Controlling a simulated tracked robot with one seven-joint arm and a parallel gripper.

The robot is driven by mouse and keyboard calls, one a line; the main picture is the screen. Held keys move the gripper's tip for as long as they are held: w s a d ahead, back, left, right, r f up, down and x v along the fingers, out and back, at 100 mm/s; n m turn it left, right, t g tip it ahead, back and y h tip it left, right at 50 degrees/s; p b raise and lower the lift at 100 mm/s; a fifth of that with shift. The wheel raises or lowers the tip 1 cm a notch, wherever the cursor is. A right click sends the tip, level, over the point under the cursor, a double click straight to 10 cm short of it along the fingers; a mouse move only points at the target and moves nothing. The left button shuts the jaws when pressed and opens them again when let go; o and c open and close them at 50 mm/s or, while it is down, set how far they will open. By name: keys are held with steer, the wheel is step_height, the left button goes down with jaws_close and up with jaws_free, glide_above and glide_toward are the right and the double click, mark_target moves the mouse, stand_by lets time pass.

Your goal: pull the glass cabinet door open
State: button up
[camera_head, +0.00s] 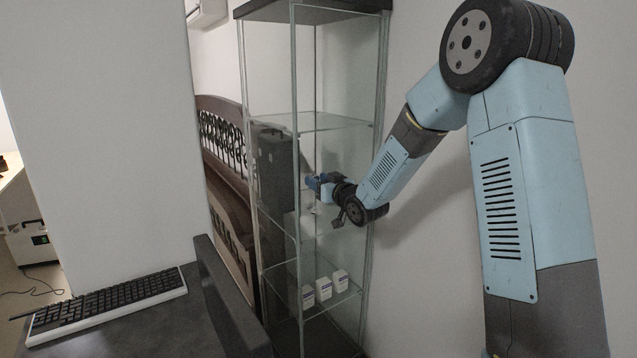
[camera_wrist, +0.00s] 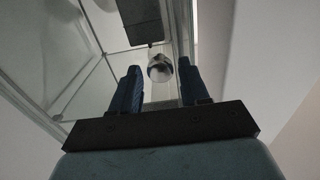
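The glass cabinet (camera_head: 297,150) stands tall in the middle of the head view, with clear panes, pale frame edges and a dark top. Its glass door (camera_head: 345,95) looks shut, though the clear panes make this hard to tell. My gripper (camera_head: 316,184) is at the front pane, about mid-height. In the wrist view my gripper (camera_wrist: 158,72) has its two blue fingers spread apart. A small round, shiny knob-like thing (camera_wrist: 160,67) shows between the fingertips. I cannot tell whether either finger touches it.
Small white boxes (camera_head: 325,289) stand on a lower cabinet shelf. A dark wooden bench (camera_head: 228,200) is behind the cabinet at left. A keyboard (camera_head: 105,302) lies on a dark desk at lower left. A plain wall is close on the cabinet's right.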

jaws_close()
steer(key=shift+s, duration=0.1)
stand_by(0.4)
